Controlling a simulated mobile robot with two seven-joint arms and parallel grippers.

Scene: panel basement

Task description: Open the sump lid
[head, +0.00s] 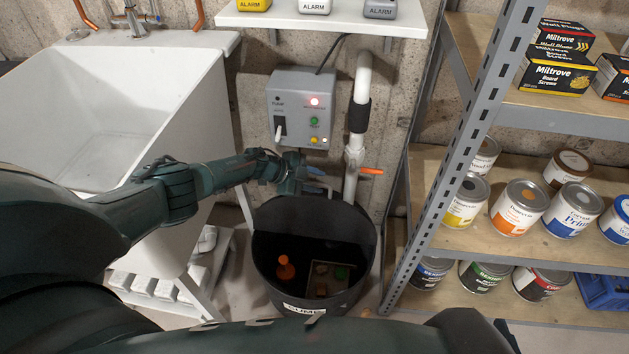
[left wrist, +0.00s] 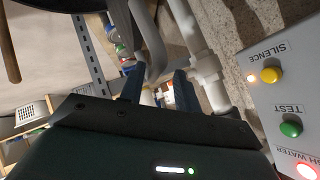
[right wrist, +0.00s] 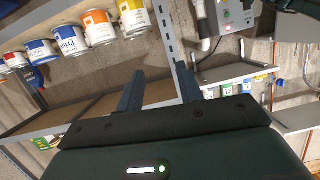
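The black round sump (head: 262,270) stands on the floor, labelled at its front. Its inside shows dark, with an orange float (head: 286,268) and small brownish and green items. A dark surface (head: 312,212) rises at its back; whether this is the raised lid or the inner wall I cannot tell. My left gripper (head: 316,179) is at the back of the sump, below the control box, fingers apart. In the left wrist view a grey curved bar (left wrist: 154,52) shows near its fingertips; contact is unclear. My right gripper (right wrist: 158,88) is open and empty, facing the shelves.
The grey control box (head: 302,108) with a lit red lamp hangs on the wall. The white pipe (head: 353,155) with an orange valve handle stands behind the sump. A white sink (head: 150,110) is on the left; the shelf rack (head: 455,150) with paint cans is close on the right.

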